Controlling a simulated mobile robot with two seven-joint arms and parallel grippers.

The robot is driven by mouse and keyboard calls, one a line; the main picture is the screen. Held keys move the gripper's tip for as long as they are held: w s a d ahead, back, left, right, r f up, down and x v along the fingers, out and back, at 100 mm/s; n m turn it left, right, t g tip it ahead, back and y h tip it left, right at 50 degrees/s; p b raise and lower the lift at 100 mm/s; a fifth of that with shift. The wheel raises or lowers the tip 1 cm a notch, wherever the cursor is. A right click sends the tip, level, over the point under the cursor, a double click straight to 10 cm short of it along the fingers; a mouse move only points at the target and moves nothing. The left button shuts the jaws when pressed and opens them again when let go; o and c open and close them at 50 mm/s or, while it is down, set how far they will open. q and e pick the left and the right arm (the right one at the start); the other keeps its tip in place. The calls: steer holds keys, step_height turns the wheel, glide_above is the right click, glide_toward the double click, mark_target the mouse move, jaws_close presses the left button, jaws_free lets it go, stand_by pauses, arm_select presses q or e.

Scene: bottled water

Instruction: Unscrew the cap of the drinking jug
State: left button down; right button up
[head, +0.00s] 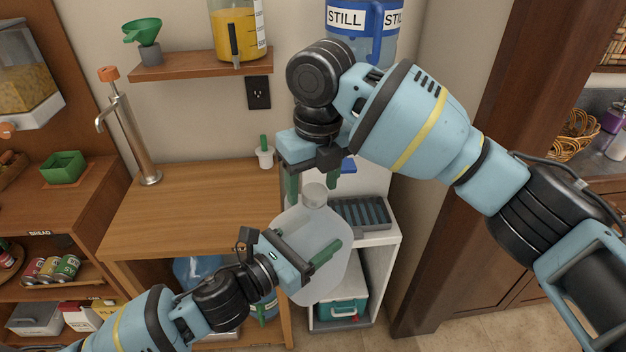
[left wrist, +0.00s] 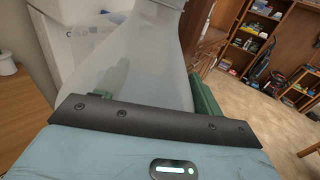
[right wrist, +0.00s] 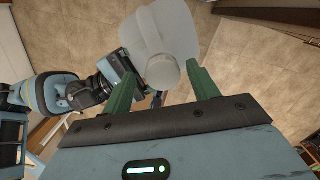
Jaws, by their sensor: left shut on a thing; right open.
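The drinking jug (head: 322,232) is a translucent whitish bottle, upright or nearly so, in front of the white dispenser stand. It fills much of the left wrist view (left wrist: 130,65) and shows from above in the right wrist view (right wrist: 160,30). Its pale cap (head: 315,192) is on the neck. My left gripper (head: 293,258) is shut on the jug's body. My right gripper (head: 313,186) is open, with its green fingers pointing down near the neck. In the right wrist view the cap (right wrist: 163,72) lies just ahead of the open fingers (right wrist: 165,90), not clearly between them.
A wooden counter (head: 190,205) with a metal tap (head: 128,130) is on the left. The white stand (head: 383,245) with a dark grille (head: 360,213) is behind the jug. A small white pot (head: 265,157) is on the counter.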

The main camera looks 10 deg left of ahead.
steer(key=shift+s+d+r, duration=0.15)
steer(key=shift+r, duration=2.2)
steer(key=m, duration=0.5)
steer(key=shift+r, duration=0.25)
steer(key=m, duration=0.4)
steer(key=shift+d+r+m, duration=0.1)
steer(key=shift+r+m, duration=0.15)
steer(key=shift+m, duration=0.15)
steer(key=m, duration=0.4)
steer(key=shift+r+m, duration=0.2)
steer(key=shift+m, duration=0.1)
steer(key=m, duration=0.4)
steer(key=shift+r+m, duration=0.25)
steer(key=shift+m, duration=0.05)
steer(key=m, duration=0.6)
steer(key=shift+d+r, duration=0.15)
steer(key=shift+r, duration=0.2)
steer(key=m, duration=0.7)
steer(key=shift+r, duration=0.35)
